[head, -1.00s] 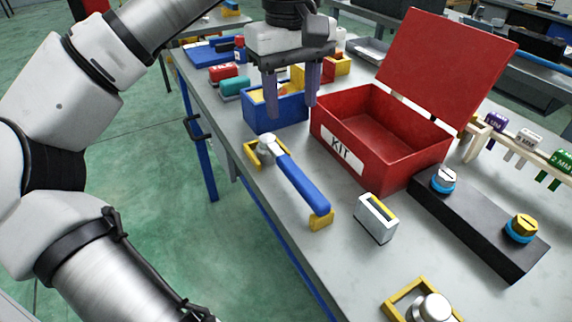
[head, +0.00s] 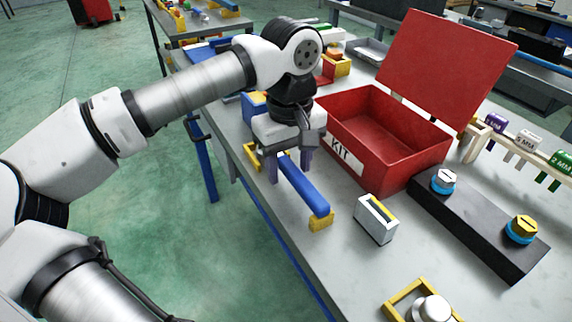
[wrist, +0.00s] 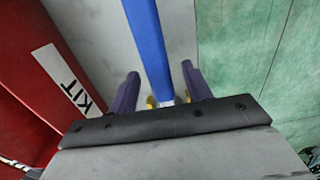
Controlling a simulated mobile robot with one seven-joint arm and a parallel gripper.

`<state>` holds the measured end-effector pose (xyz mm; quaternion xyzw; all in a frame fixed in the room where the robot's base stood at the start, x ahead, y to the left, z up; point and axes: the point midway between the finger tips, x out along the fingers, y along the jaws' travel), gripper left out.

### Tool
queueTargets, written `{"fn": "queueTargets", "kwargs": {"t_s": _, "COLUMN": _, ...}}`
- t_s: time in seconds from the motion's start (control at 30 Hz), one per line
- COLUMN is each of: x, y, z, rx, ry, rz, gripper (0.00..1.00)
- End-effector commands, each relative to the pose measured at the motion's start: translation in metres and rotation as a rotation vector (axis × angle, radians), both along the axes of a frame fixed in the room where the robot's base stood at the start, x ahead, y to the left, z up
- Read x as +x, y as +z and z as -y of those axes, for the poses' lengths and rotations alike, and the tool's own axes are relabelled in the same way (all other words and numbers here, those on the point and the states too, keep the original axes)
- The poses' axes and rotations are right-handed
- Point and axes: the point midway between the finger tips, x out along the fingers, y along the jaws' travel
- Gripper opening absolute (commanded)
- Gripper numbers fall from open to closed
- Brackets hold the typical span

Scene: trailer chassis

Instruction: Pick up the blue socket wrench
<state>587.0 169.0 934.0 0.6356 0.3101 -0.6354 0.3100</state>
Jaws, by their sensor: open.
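The blue socket wrench (head: 305,188) lies on yellow supports on the grey table, its blue handle toward the front. Its metal head end is mostly hidden behind my gripper in the head view. My gripper (head: 290,172) is low over the wrench near its head end, pointing down. In the wrist view my gripper (wrist: 158,90) is open, and its two purple fingers stand on either side of the wrench (wrist: 148,40). Gaps show between the handle and both fingers.
The open red KIT box (head: 400,150) stands close to the right of my gripper. A small white and yellow block (head: 375,222) and a black bar with knobs (head: 480,225) are farther right. The table edge and green floor (head: 150,220) are left.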

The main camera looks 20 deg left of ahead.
Motion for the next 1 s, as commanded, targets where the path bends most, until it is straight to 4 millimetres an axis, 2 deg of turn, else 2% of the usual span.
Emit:
{"fn": "queueTargets", "kwargs": {"t_s": 0.27, "x": -0.0001, "y": -0.005, "z": 0.0, "rx": -0.001, "ry": 0.0, "rz": -0.001, "gripper": 0.49}}
{"fn": "queueTargets", "kwargs": {"t_s": 0.6, "x": -0.0001, "y": -0.0047, "z": 0.0, "rx": -0.001, "ry": 0.0, "rz": -0.001, "gripper": 0.06}}
{"fn": "queueTargets", "kwargs": {"t_s": 0.67, "x": -0.0001, "y": -0.0046, "z": 0.0, "rx": 0.0, "ry": 0.0, "rz": 0.0, "gripper": 0.0}}
{"fn": "queueTargets", "kwargs": {"t_s": 1.0, "x": 0.0004, "y": -0.0021, "z": 0.0011, "rx": 0.0, "ry": 0.0, "rz": 0.001, "gripper": 0.0}}
